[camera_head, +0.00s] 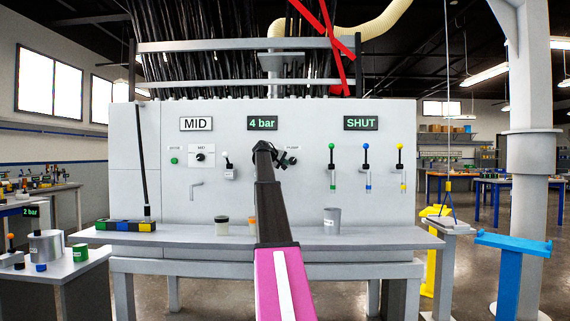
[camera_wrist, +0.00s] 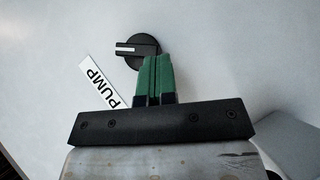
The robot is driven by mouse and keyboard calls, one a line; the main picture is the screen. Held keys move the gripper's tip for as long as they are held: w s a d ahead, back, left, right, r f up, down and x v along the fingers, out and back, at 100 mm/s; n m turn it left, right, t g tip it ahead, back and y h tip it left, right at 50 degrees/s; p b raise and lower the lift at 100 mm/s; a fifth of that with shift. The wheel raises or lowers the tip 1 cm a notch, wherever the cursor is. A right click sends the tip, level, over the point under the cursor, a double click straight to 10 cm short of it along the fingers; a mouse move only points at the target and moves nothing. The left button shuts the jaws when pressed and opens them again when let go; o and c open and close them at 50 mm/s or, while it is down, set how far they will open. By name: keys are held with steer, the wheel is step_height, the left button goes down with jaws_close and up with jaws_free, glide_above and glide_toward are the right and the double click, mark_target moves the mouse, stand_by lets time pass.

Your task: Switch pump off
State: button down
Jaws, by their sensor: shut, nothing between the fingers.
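The pump switch is a round black rotary knob (camera_wrist: 136,46) with a white pointer mark, on the pale panel in the wrist view. The mark points left in that view. A white PUMP label (camera_wrist: 98,81) lies beside it and also shows in the head view (camera_head: 293,161). My gripper (camera_wrist: 155,60) has green fingers, shut together and empty. Their tips overlap the knob's lower right edge in the wrist view; I cannot tell whether they touch it.
The grey panel (camera_head: 300,125) carries MID, 4 bar and SHUT displays. A white-knobbed lever (camera_head: 228,165) is left of my gripper; green, blue and yellow levers (camera_head: 366,160) are right. Cups stand on the ledge (camera_head: 400,236) below. A blue stand (camera_head: 512,243) is at right.

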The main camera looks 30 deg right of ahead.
steer(key=shift+s+d+f+n+h, duration=0.15)
steer(key=shift+f+n+h, duration=0.25)
steer(key=shift+n+h, duration=0.35)
steer(key=shift+w+d+f+n+h, duration=0.1)
steer(key=shift+f+n+h, duration=0.3)
steer(key=shift+n+h, duration=0.35)
stand_by(3.2)
steer(key=shift+s+f, duration=0.1)
stand_by(1.2)
steer(key=f+v, duration=0.1)
steer(key=v, duration=0.9)
steer(key=shift+a+r, duration=0.35)
steer(key=shift+a, duration=0.05)
